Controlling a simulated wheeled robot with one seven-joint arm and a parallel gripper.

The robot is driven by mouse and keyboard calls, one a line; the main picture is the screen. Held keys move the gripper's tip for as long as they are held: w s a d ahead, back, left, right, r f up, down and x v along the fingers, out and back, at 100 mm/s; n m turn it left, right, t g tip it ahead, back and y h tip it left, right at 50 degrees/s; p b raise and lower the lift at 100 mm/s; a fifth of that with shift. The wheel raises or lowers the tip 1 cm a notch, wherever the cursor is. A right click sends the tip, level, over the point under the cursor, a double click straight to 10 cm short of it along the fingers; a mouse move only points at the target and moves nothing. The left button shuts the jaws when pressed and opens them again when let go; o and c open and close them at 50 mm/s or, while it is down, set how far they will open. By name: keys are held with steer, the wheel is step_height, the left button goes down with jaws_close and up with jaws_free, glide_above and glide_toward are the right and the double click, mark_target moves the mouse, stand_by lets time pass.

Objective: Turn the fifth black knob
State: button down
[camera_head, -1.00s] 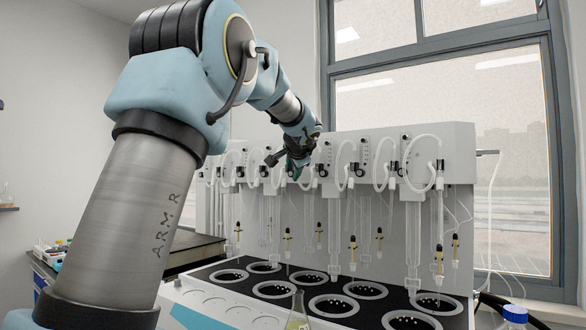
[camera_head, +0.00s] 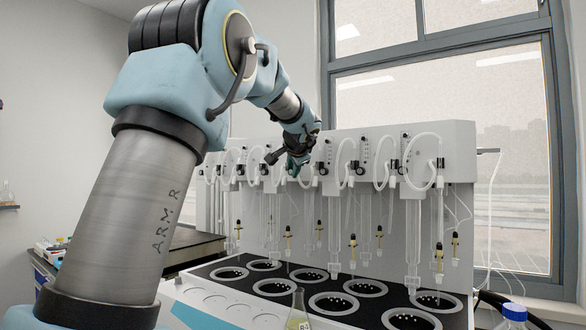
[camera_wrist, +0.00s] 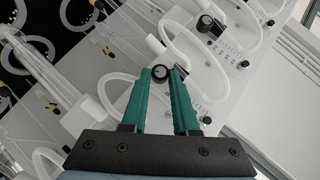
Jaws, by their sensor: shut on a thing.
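The distiller (camera_head: 445,160) is a white upright panel with a row of black knobs and looped clear tubes. My gripper (camera_wrist: 163,72) has green fingers, and in the wrist view their tips close on a small round black knob (camera_wrist: 160,72) on the panel. In the head view my gripper (camera_head: 294,166) is at the panel's upper middle, and the arm hides part of the row there. Which knob of the row this is cannot be told for certain. Another black knob (camera_wrist: 206,26) shows beyond the fingertips in the wrist view.
White tubing (camera_wrist: 120,90) loops close beside the fingers. Glass tubes hang below the panel over a black deck with round wells (camera_head: 334,303). A flask (camera_head: 298,312) and a blue-capped bottle (camera_head: 515,313) stand in front. A window is behind.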

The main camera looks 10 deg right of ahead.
stand_by(0.3)
steer(key=c, duration=1)
jaws_free()
steer(key=shift+o, duration=0.2)
steer(key=b+v, duration=0.3)
steer(key=v, duration=0.7)
steer(key=shift+s+r, duration=0.3)
steer(key=shift+r, duration=0.05)
steer(key=shift+a, duration=0.1)
